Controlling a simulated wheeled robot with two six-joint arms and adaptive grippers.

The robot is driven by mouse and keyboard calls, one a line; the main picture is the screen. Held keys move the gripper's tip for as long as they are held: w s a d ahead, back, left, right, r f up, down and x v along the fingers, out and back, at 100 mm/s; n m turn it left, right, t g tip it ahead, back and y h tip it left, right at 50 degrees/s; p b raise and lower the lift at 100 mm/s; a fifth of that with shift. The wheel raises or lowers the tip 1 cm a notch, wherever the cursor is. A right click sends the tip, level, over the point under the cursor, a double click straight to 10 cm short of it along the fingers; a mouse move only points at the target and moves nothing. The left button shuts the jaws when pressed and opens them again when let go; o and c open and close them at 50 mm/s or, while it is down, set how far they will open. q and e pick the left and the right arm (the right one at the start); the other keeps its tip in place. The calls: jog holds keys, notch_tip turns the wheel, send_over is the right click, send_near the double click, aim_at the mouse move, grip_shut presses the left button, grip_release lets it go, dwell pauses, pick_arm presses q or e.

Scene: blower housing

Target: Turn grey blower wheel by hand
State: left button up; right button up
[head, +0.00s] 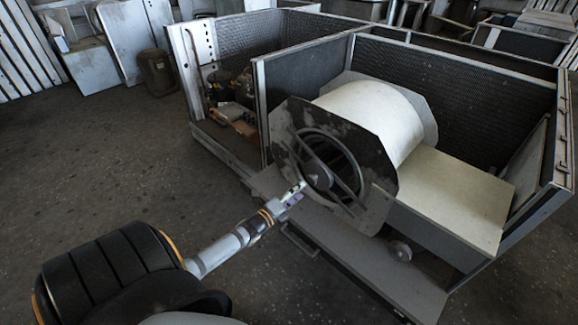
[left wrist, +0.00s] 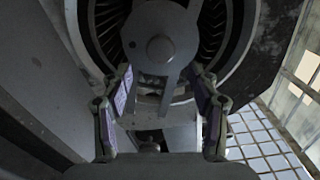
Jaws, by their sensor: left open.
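The blower housing (head: 375,112) is a pale drum with dark grey octagonal side plates, standing in an open metal cabinet. The grey blower wheel sits inside the round opening of the near side plate; its finned rim (left wrist: 212,30) and the round grey hub (left wrist: 160,46) show in the left wrist view. Braces cross the opening in the head view. My left gripper (head: 296,190) reaches up to the opening's lower left. In the left wrist view the gripper (left wrist: 164,88) is open, its two fingers apart on either side below the hub. Contact with the wheel cannot be told. My right gripper is not seen.
A flat pale panel (head: 458,192) extends to the right of the housing. Cabinet walls with dark mesh lining (head: 455,85) stand behind it. A compartment with machinery (head: 232,105) lies to the left. The floor (head: 110,170) at the left is clear.

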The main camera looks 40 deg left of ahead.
pick_arm(q)
jog(key=s, duration=0.6)
jog(key=shift+s+a, duration=0.25)
jog(key=shift+s, duration=0.15)
